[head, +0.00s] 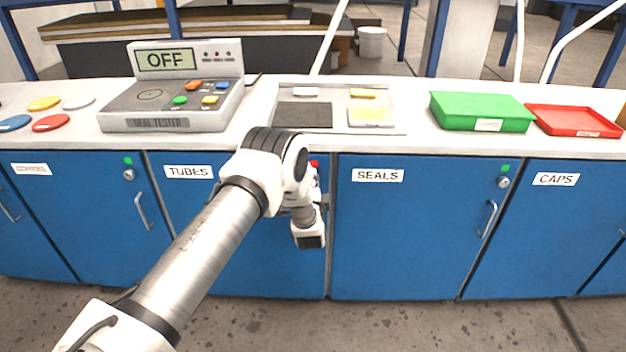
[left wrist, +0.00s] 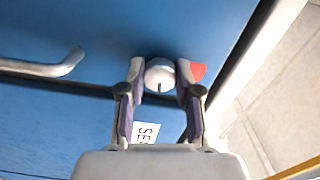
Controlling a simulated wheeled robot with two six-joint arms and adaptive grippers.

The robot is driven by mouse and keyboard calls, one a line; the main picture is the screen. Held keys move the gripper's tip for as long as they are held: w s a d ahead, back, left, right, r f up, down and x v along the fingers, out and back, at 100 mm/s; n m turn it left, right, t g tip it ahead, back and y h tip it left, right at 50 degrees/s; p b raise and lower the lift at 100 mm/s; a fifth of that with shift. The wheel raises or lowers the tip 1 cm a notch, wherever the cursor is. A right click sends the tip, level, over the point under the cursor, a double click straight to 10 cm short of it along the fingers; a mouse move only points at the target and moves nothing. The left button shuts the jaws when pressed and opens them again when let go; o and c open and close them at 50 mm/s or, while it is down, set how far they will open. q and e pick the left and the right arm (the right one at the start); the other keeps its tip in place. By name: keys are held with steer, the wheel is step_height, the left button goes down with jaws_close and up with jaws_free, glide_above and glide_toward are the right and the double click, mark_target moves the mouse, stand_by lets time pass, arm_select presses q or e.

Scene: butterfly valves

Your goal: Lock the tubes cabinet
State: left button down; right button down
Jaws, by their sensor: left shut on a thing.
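The tubes cabinet (head: 262,255) is a blue door under the counter with a white TUBES label (head: 188,172). My left arm covers much of it. A red marker (head: 314,163) shows at its upper right, and also in the left wrist view (left wrist: 198,71). Beside it is the round silver lock (left wrist: 159,73) with a dark slot. My left gripper (left wrist: 160,92) has its two fingers shut on this lock, one on each side. In the head view the fingers are mostly hidden behind my wrist. My right gripper is not in view.
The tubes door handle (left wrist: 45,68) is left of the lock in the wrist view. The seals cabinet (head: 415,235) stands right, with a green marker (head: 505,168). On the counter are a tester reading OFF (head: 165,95), a green tray (head: 480,124) and a red tray (head: 578,133).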

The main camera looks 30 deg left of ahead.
arm_select(q)
steer(key=shift+m, duration=0.9)
steer(key=c, duration=0.8)
jaws_free()
steer(key=v, duration=1.2)
steer(key=shift+s, duration=0.1)
